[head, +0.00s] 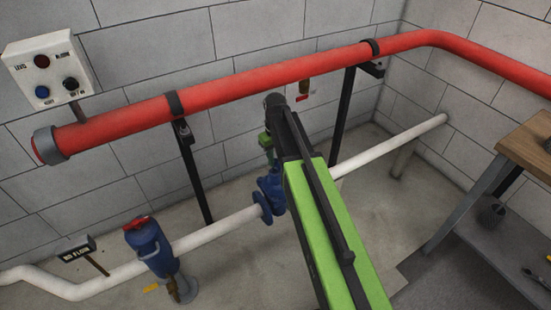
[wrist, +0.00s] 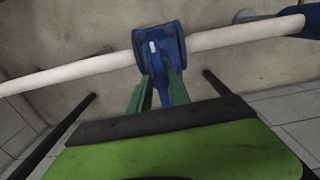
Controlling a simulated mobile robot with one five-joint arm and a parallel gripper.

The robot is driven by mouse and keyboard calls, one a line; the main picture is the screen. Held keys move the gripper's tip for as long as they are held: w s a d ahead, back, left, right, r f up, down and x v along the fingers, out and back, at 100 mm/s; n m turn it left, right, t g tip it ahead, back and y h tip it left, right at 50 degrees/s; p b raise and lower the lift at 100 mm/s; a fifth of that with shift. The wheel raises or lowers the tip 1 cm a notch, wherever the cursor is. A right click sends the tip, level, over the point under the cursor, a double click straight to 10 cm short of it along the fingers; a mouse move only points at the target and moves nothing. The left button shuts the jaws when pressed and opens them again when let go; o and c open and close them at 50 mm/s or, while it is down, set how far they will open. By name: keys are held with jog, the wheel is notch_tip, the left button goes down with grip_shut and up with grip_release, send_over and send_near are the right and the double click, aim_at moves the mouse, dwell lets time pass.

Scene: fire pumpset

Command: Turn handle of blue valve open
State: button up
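The blue valve (head: 269,191) sits on the white pipe (head: 218,229) in the head view, partly hidden behind my green arm. In the wrist view the blue valve (wrist: 160,48) is at top centre, its flanged body in line with the pipe. A narrower blue part (wrist: 160,82) extends from it toward me. My gripper (wrist: 160,78) has its two green fingers apart, one on each side of this part. I cannot tell whether they touch it. In the head view my gripper (head: 267,146) is above the valve, its fingertips hard to make out.
A thick red pipe (head: 240,86) runs along the wall above, on black supports. A blue fitting with a red top (head: 150,246) stands at lower left. A control box (head: 46,72) is at upper left. A workbench (head: 527,140) stands at right.

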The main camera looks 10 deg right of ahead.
aim_at(276, 161)
jog(key=shift+o, duration=0.9)
jog(key=shift+r, duration=0.1)
notch_tip(276, 161, up, 17)
jog(key=p, duration=1.7)
jog(key=shift+r+p, duration=0.15)
jog(key=shift+p, duration=0.15)
jog(key=s+r+m+p, duration=0.3)
jog(key=s, duration=1.2)
jog(key=shift+m, duration=0.4)
